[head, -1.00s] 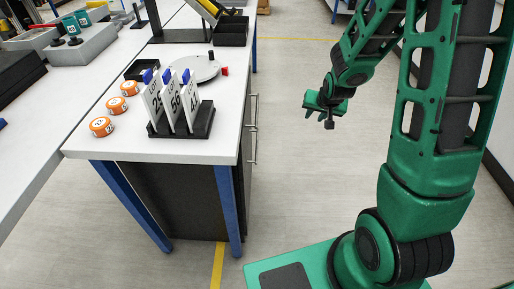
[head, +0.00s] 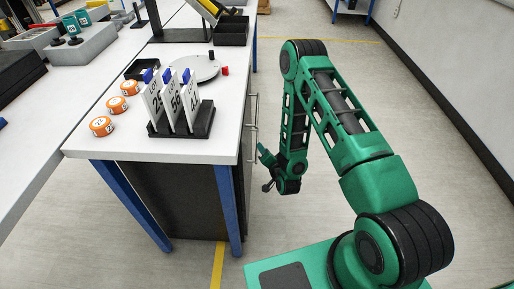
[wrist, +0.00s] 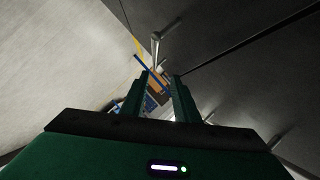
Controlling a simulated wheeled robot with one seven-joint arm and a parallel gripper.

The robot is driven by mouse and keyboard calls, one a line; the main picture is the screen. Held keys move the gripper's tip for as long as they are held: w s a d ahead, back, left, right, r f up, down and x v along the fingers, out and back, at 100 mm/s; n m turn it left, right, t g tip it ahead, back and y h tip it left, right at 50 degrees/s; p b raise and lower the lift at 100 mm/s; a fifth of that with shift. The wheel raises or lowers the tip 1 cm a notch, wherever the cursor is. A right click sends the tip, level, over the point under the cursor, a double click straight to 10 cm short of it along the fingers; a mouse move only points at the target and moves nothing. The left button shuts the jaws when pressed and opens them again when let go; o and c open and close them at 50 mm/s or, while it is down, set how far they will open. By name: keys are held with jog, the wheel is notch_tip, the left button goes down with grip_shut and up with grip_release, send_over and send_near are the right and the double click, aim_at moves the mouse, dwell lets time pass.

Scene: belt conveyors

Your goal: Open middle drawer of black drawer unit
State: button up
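The black drawer unit (head: 178,200) stands under the white-topped table; the head view shows its dark side panel, with its front facing right. Metal bar handles (head: 254,127) stick out from that front, seen nearly edge-on. My gripper (head: 264,170) is low beside the front, to the right of the unit. In the wrist view, my gripper's two fingers (wrist: 159,85) are apart with nothing clearly between them. There the dark drawer front (wrist: 235,55) fills the right side, and a metal handle (wrist: 156,48) shows beyond the fingertips. I cannot tell which drawer that handle belongs to.
The tabletop holds a black rack (head: 183,122) with numbered cards, orange round pieces (head: 101,126) and a round grey plate (head: 195,68). A blue table leg (head: 229,208) stands at the near corner. The aisle floor (head: 330,220) on the right is clear.

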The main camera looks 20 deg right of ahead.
jog(key=shift+m+t+h, duration=0.3)
jog(key=shift+m+t, duration=0.3)
jog(key=shift+m, duration=0.1)
jog(key=w+f, duration=0.1)
jog(key=w, duration=0.1)
jog(key=w+f, duration=0.2)
jog(key=w, duration=0.1)
jog(key=w+a+f, duration=0.1)
jog(key=w, duration=0.1)
jog(key=shift+w+f, duration=0.35)
jog(key=shift+f, duration=0.05)
jog(key=shift+c, duration=0.7)
grip_shut()
jog(key=shift+d, duration=0.1)
